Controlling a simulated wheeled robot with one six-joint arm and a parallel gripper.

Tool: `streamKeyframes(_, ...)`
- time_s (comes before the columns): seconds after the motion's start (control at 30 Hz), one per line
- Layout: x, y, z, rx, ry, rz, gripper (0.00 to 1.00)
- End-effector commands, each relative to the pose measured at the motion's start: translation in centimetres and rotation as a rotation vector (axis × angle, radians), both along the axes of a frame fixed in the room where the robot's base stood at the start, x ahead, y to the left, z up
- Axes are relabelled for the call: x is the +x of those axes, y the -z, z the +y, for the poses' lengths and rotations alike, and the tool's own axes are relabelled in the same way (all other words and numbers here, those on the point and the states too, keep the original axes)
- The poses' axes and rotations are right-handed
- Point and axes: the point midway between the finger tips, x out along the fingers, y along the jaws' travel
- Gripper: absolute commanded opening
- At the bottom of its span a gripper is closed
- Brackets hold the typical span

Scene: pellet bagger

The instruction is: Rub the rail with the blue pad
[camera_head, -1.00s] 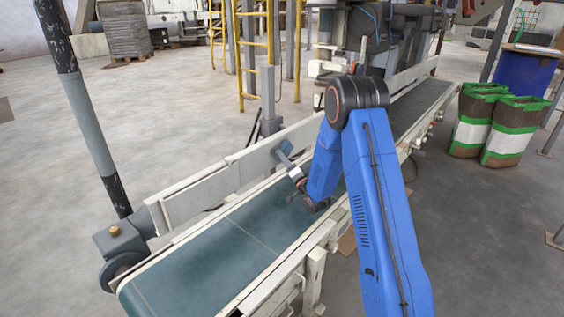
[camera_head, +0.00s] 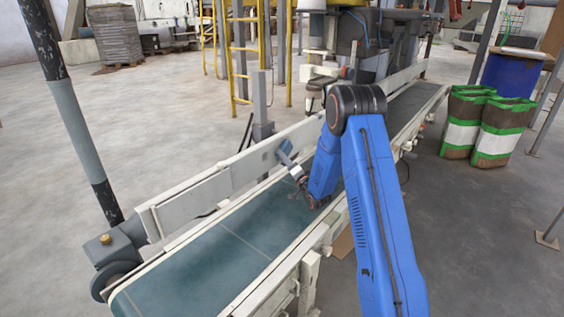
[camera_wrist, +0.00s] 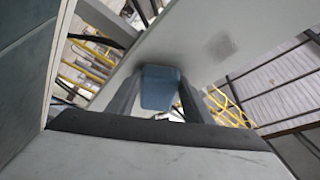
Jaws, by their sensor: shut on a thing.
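My gripper (camera_head: 292,163) is over the conveyor beside its far side rail, shut on the blue pad (camera_head: 283,148). In the wrist view the pad (camera_wrist: 160,88) sits between the two dark fingers and looks like a small rounded blue block. The rail (camera_head: 205,189) is a pale grey panel along the far side of the belt. It fills the middle of the wrist view (camera_wrist: 195,35), with a darker smudge (camera_wrist: 222,44) above and right of the pad. The pad's front face is against or very close to the rail; I cannot tell if it touches.
The green conveyor belt (camera_head: 215,250) lies below my gripper. A motor housing (camera_head: 114,243) is at its near left end. A grey post (camera_head: 262,105) and yellow ladder (camera_head: 238,60) stand behind the rail.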

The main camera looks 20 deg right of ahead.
Motion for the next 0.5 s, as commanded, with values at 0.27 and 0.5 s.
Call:
streamKeyframes(0.27,0.0,-0.1,0.0,-0.001,-0.001,-0.002,0.21)
streamKeyframes(0.5,-1.0,-0.1,1.1,0.000,-0.001,-0.001,0.21)
